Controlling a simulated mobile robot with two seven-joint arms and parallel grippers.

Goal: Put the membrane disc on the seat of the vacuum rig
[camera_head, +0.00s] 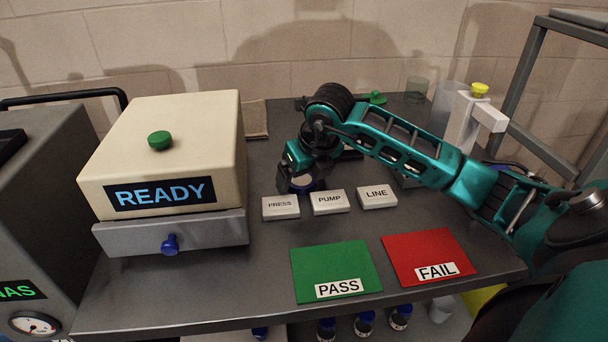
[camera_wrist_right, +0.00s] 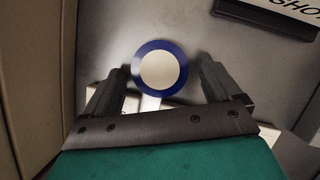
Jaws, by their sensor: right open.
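A round disc with a blue rim and a pale centre (camera_wrist_right: 160,68), which looks like the membrane disc, shows in the right wrist view. My right gripper (camera_wrist_right: 163,82) is open, with one finger on each side of the disc and a visible gap to it. A pale tab or strip below the disc is partly hidden by the gripper. I cannot pick out the vacuum rig's seat for certain. My left gripper is not in view.
A cream box reading READY (camera_head: 160,150) stands left, with a blue-knobbed drawer (camera_head: 172,236). PRESS (camera_head: 281,208), PUMP (camera_head: 330,201) and LINE (camera_head: 377,196) blocks sit before the gripper. Green PASS (camera_head: 335,264) and red FAIL (camera_head: 425,250) mats lie in front. A white stand (camera_head: 462,122) is right.

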